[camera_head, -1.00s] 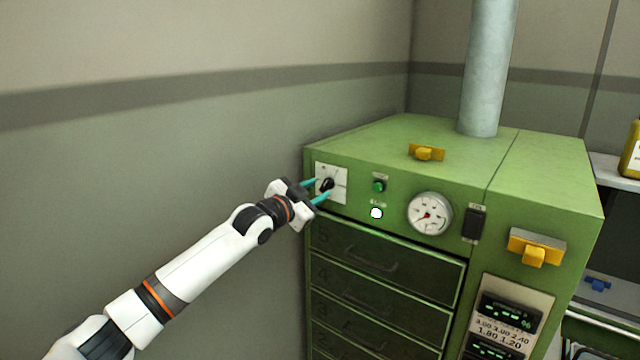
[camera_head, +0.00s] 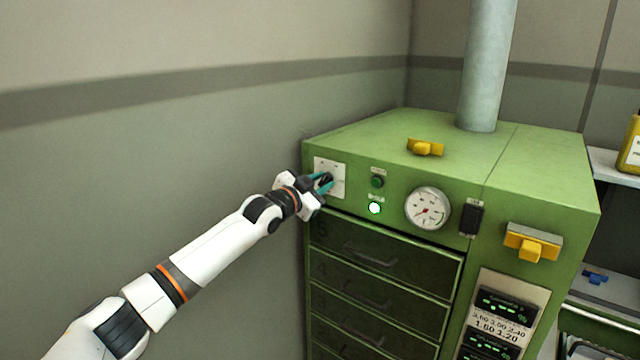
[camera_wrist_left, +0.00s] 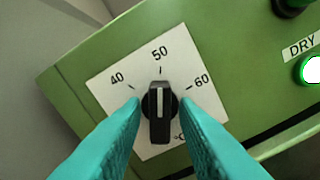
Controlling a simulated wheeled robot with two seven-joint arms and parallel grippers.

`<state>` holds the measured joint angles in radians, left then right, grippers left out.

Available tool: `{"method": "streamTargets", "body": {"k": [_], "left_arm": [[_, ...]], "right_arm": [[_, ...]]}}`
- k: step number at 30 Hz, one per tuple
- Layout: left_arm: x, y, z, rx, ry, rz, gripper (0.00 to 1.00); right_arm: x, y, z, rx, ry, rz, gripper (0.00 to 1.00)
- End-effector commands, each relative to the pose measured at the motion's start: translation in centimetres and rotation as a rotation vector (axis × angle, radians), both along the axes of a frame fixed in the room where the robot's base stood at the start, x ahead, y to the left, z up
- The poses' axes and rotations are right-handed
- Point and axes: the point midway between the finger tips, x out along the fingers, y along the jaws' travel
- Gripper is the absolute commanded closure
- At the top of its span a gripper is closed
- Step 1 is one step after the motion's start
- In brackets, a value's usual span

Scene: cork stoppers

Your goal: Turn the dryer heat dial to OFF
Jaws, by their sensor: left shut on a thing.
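The heat dial (camera_wrist_left: 158,122) is a black knob with a white pointer line, on a white plate (camera_wrist_left: 112,92) marked 40, 50 and 60. In the left wrist view the pointer line points up, close to the 50 mark. Another label at the plate's lower right is mostly hidden by a finger. My left gripper (camera_head: 323,182) is at the dial on the green dryer's (camera_head: 400,180) front left. Its teal fingers are shut on the knob from both sides. My right gripper is not in view.
Right of the dial are a dark green button (camera_head: 377,182), a lit lamp (camera_head: 375,208) and a round gauge (camera_head: 427,208). Dark drawers (camera_head: 385,250) lie below. A yellow handle (camera_head: 425,147) sits on top. The wall (camera_head: 180,150) stands left of the dryer.

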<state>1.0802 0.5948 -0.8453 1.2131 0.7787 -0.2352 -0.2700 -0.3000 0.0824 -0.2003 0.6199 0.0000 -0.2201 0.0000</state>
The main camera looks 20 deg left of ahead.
Motion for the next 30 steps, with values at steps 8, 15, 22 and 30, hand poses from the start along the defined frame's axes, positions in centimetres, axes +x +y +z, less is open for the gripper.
{"method": "streamTargets", "body": {"k": [8, 15, 22, 30], "left_arm": [[0.0, -0.1, 0.0, -0.105, 0.04, -0.001, 0.96], [0.0, -0.1, -0.1, -0.291, 0.108, -0.001, 0.96], [0.0, -0.2, -0.1, -0.498, 0.183, -0.001, 0.96], [0.0, -0.2, 0.0, -0.74, 0.27, -0.001, 0.96]], "right_arm": [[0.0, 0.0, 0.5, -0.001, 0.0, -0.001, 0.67], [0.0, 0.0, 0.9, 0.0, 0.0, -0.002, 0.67], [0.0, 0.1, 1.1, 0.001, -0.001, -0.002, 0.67], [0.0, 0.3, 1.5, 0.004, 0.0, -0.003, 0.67]]}}
